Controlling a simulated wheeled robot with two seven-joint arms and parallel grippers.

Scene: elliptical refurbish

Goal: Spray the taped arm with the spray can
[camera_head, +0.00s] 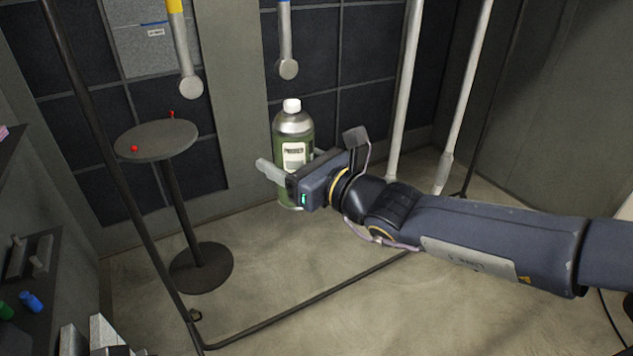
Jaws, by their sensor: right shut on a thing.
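My right gripper (296,170) is shut around the body of a green spray can (293,130) with a silver shoulder and a white cap. The can is upright, held in mid-air, and its label faces me. The gripper body hides part of its lower half. Two grey arm-shaped parts hang behind it. The left hanging arm (184,50) has a yellow band at its top, and the right hanging arm (285,40) has a blue band. The right one hangs just above and behind the can's cap, apart from it in the picture. My left gripper is not in view.
A round stand (157,141) with two small red items is at the left. A thin dark frame (130,190) runs down in front of it and along the floor. Pale poles (404,90) stand at the right. A shelf (40,270) with small bottles is at the left edge.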

